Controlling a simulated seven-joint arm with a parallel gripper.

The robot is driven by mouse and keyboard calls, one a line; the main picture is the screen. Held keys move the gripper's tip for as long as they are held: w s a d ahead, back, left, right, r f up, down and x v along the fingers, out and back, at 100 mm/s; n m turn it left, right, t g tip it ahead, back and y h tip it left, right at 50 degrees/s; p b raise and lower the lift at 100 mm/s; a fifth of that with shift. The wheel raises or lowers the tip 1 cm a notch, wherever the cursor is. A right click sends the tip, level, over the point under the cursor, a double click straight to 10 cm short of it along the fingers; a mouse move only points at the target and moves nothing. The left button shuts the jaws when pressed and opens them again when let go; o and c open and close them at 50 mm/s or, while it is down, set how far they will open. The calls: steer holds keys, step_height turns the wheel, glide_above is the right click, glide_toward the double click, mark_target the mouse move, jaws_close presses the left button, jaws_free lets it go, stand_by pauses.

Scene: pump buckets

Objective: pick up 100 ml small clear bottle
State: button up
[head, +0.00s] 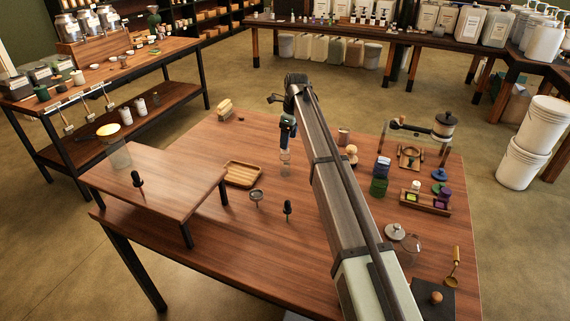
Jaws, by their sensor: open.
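A small clear bottle (286,168) stands on the wooden table, near its middle. My gripper (286,149) points down right above the bottle, at or close to its top. The gripper is small in this view and partly dark, so its fingers and any contact with the bottle are hard to make out. It is open. The bottle looks upright and its see-through body lets the table's brown show through.
A wooden tray (243,174) lies left of the bottle, with a strainer (257,196) and black-topped dropper (287,209) in front. My arm crosses the table to the right. A raised wooden stand (165,190) occupies the left.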

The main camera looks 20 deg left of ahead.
mark_target(285, 159)
steer(key=f, duration=0.3)
steer(key=a+f, duration=0.1)
steer(key=f, duration=0.6)
steer(key=shift+a+f, duration=0.35)
steer(key=shift+f, duration=0.05)
steer(key=c, duration=1.2)
steer(key=shift+o, duration=0.2)
steer(key=shift+r, duration=0.1)
